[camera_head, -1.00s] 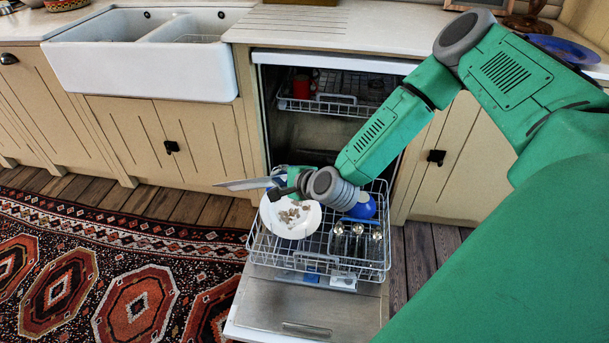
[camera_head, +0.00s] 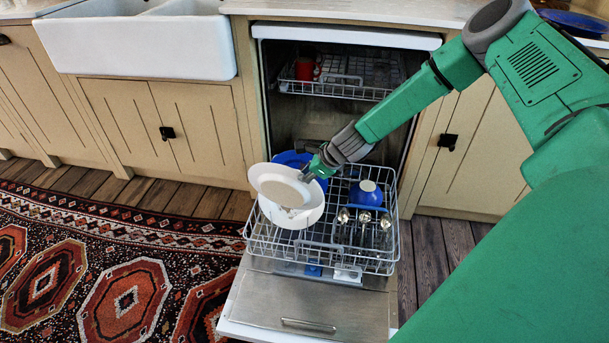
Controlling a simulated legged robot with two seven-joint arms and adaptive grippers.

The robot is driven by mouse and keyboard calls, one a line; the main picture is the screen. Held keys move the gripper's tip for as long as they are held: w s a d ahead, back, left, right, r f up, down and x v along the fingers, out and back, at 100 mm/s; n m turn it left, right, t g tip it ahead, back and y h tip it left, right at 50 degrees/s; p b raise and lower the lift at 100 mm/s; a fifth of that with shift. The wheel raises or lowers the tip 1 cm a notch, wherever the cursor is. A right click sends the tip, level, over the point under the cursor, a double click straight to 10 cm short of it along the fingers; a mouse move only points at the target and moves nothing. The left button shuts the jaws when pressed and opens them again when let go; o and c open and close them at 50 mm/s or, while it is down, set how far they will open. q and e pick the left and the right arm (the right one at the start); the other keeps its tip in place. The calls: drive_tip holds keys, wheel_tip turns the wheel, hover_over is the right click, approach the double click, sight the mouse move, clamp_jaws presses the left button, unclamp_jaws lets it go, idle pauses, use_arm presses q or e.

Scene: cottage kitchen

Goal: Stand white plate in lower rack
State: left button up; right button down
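My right gripper (camera_head: 312,173) is above the back left of the lower rack (camera_head: 262,240), shut on the right edge of a white plate (camera_head: 277,182). This plate is tilted, its broad face towards the camera. It overlaps a second white plate (camera_head: 300,217) just below it, which leans at the rack's left side. Whether the two plates touch, I cannot tell. My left gripper is out of view.
The dishwasher door (camera_head: 300,301) is folded down. A blue bowl (camera_head: 290,158) is behind the plates; a blue cup (camera_head: 366,193) and several metal utensils (camera_head: 364,216) are at the rack's right. A red mug (camera_head: 306,68) is in the upper rack (camera_head: 345,90).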

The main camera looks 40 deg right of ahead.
sight(304, 199)
wheel_tip(304, 199, down, 10)
drive_tip(key=b, duration=0.8)
drive_tip(key=shift+b, duration=0.3)
drive_tip(key=shift+f+b, duration=0.7)
drive_tip(key=shift+f, duration=0.55)
drive_tip(key=c, duration=1.6)
unclamp_jaws()
drive_tip(key=shift+c, duration=0.2)
drive_tip(key=shift+f, duration=0.1)
drive_tip(key=shift+s, duration=0.1)
